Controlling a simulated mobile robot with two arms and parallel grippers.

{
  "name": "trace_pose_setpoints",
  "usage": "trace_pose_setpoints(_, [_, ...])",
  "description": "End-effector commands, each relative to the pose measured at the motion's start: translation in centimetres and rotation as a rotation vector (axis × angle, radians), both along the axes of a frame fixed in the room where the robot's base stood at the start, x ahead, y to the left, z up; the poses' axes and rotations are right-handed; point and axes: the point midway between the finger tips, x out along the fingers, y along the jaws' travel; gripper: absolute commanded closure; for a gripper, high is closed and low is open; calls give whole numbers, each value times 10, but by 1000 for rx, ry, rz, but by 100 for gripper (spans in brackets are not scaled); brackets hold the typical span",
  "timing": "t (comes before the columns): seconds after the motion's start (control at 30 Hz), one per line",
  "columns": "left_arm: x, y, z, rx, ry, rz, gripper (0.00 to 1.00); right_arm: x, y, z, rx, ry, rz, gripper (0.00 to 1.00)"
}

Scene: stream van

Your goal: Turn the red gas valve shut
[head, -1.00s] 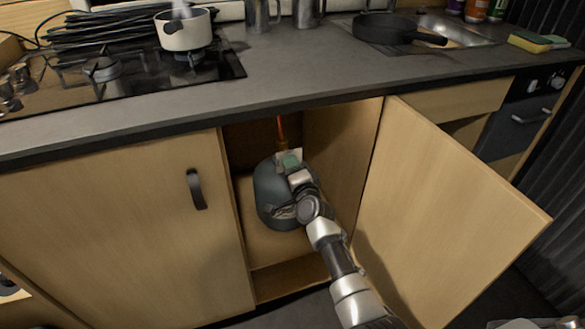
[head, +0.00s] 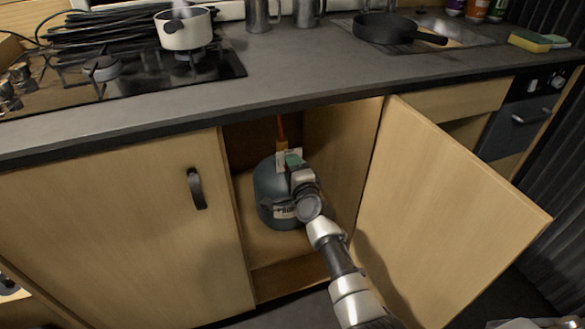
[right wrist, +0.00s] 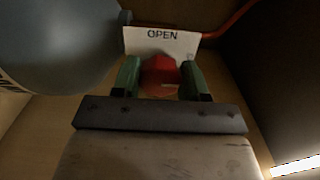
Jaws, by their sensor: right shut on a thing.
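The red gas valve (right wrist: 160,76) shows in the right wrist view, between the two green fingers of my right gripper (right wrist: 160,82). The gripper is shut on it. A white label reading OPEN (right wrist: 163,42) stands just behind the valve. The grey gas bottle (right wrist: 60,45) is to the left there; in the head view the gas bottle (head: 268,190) stands inside the open cupboard. My right gripper (head: 292,160) reaches to its top in the head view, where the gripper hides the valve. My left gripper is not in view.
The cupboard door (head: 440,215) is swung open to the right of my arm. A closed door (head: 120,230) is on the left. The worktop (head: 300,70) overhangs the opening. A steaming pot (head: 185,30) stands on the hob, and a black pan (head: 385,30) sits near the sink.

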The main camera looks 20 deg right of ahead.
Motion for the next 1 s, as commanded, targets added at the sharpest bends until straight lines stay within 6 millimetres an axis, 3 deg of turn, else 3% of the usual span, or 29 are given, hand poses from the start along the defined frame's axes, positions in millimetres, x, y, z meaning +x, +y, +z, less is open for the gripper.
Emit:
trace_pose_setpoints(0.03, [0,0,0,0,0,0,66,0,0,-1,4,2,0,53])
trace_pose_setpoints(0.2, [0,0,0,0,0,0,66,0,0,-1,3,1,0,31])
trace_pose_setpoints(0.53, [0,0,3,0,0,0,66,-6,0,0,1,2,0,31])
trace_pose_setpoints(0.83, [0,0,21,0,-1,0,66,-60,-2,2,1,3,-1,31])
trace_pose_setpoints(1.0, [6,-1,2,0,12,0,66,-90,-3,0,1,2,-1,31])
